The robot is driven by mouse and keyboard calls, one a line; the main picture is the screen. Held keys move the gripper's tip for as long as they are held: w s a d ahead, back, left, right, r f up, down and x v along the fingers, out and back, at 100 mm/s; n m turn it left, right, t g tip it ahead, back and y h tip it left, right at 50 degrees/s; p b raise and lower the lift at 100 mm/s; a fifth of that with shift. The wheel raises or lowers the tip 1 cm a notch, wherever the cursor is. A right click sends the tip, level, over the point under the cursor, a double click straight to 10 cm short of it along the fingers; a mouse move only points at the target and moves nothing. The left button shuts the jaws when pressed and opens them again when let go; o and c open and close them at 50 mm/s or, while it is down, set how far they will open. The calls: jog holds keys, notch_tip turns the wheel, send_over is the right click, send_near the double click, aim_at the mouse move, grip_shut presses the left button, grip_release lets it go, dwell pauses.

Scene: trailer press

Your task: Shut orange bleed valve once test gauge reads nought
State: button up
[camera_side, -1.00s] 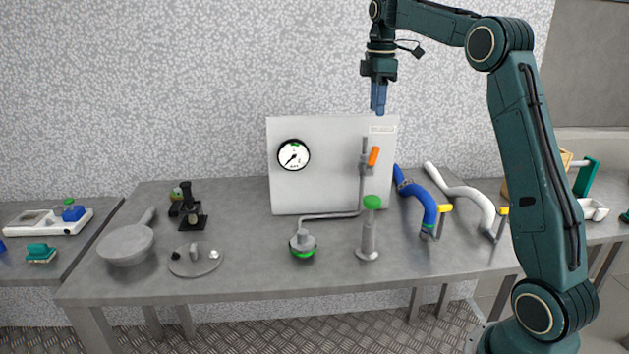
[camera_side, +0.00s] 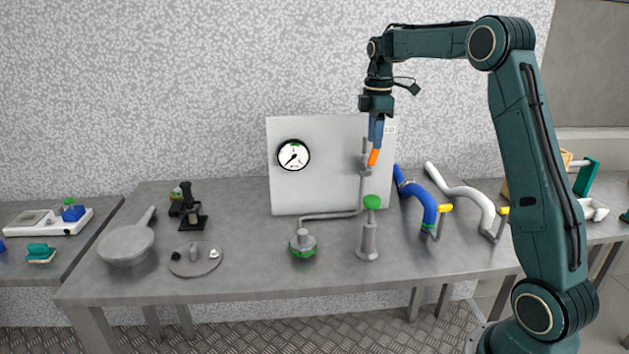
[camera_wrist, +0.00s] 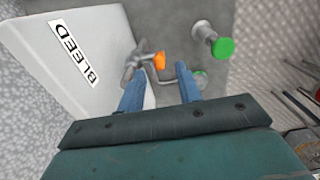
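The orange bleed valve handle (camera_side: 374,157) sits on a grey pipe at the right of the white panel (camera_side: 325,190). In the wrist view the orange handle (camera_wrist: 160,61) shows just beyond the gap between my fingertips. My gripper (camera_side: 376,142) points down, its blue fingers at the top of the handle in the side view. In the wrist view my gripper (camera_wrist: 160,88) is open, with its two fingers apart and nothing clearly between them. The test gauge (camera_side: 293,155) is on the panel's left; its dark needle points to the lower left. Its numbers are too small to read.
A green-topped post (camera_side: 369,225) and a green-ringed fitting (camera_side: 302,245) stand on the bench before the panel. A blue hose (camera_side: 418,195) and a white hose (camera_side: 470,195) lie to the right. A round grey plate (camera_side: 196,262) is at the left.

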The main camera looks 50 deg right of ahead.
aim_at(372, 166)
jog(key=shift+f, duration=2.85)
grip_shut()
